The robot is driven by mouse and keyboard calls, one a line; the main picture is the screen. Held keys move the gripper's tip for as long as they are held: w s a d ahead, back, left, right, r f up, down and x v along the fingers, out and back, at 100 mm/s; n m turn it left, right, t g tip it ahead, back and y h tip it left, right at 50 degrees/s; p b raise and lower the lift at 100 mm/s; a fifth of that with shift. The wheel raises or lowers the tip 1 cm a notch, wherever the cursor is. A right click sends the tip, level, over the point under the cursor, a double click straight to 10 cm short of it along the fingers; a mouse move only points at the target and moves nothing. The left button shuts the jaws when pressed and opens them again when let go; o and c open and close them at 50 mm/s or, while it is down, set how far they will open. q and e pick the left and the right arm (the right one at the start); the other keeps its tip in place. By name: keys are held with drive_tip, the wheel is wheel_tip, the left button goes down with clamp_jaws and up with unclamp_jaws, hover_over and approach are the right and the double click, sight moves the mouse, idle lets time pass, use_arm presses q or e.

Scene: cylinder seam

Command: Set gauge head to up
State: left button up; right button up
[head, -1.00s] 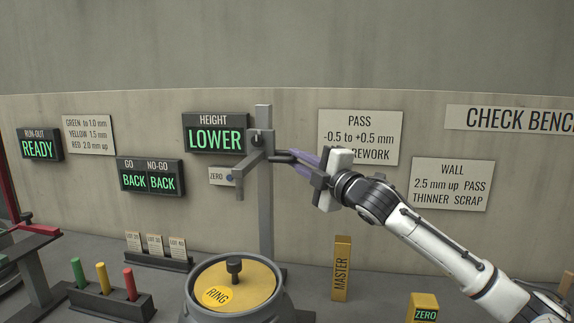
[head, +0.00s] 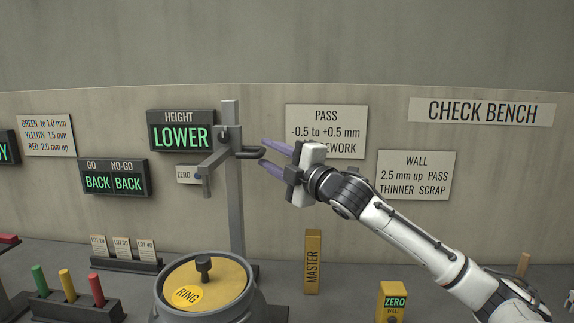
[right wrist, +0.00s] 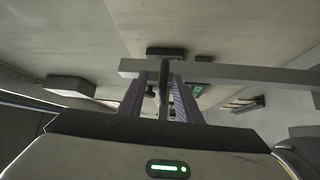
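The gauge head (head: 228,141) is a grey collar and arm near the top of an upright post (head: 237,215). Its dark handle (head: 248,154) sticks out to the right. My right gripper (head: 264,153) is open, its purple fingertips spread above and below the handle's end. In the right wrist view the handle (right wrist: 163,95) lies between the two fingers, with a gap visible on at least one side. The HEIGHT display (head: 182,131) reads LOWER. My left gripper is not in view.
A MASTER block (head: 313,262) and a ZERO block (head: 392,301) stand to the right. A small ZERO plate (head: 188,175) is behind the gauge arm. Coloured pins (head: 67,285) stand at left.

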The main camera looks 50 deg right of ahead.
drive_tip(key=r+v, duration=0.1)
drive_tip(key=v, duration=0.7)
drive_tip(key=shift+s+f+b, duration=0.3)
drive_tip(key=shift+s+f, duration=0.05)
drive_tip(key=shift+f, duration=0.05)
